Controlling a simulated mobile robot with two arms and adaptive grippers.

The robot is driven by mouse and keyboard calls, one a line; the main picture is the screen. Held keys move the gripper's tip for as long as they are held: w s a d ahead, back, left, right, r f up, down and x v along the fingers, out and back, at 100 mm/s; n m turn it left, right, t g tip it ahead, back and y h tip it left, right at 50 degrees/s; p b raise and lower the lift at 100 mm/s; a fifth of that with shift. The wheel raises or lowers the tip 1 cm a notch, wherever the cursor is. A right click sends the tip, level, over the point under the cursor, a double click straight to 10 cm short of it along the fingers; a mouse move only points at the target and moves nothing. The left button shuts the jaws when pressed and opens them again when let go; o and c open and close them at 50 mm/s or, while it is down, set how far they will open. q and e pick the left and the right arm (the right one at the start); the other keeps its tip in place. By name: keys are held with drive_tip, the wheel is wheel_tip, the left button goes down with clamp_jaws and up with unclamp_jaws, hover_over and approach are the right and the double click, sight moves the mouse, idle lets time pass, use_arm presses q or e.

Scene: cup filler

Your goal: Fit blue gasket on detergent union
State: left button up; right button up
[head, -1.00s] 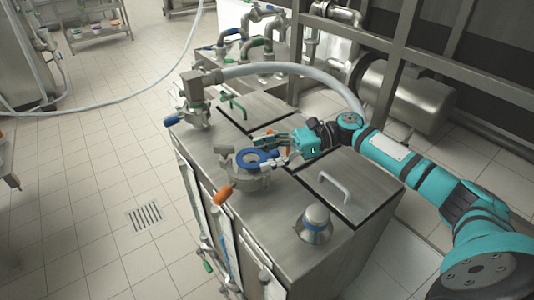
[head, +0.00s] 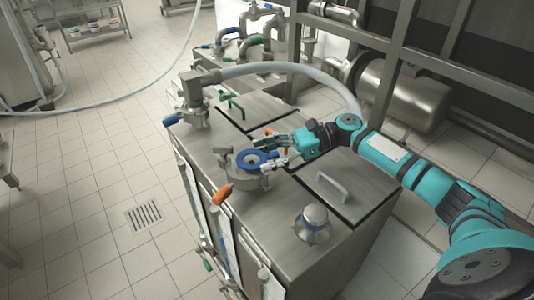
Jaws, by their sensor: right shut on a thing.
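The blue gasket (head: 251,158) is a ring lying at the top of the steel detergent union (head: 249,178), which stands on the steel cabinet top. It looks roughly level and over the opening; whether it is fully seated I cannot tell. My right gripper (head: 277,154) reaches in from the right and is shut on the gasket's right edge. The fingertips are small and partly hard to see against the metal. The union carries an orange-handled lever (head: 222,194) at its front left. My left gripper is not in view.
A second union with a blue handle and hose elbow (head: 194,100) stands at the cabinet's back left, with a green handle (head: 231,103) beside it. A capped steel fitting (head: 314,221) stands at front right. A lid with a handle (head: 334,186) lies right of my gripper.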

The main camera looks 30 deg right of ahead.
drive_tip(key=shift+f, duration=0.8)
drive_tip(key=shift+f, duration=0.1)
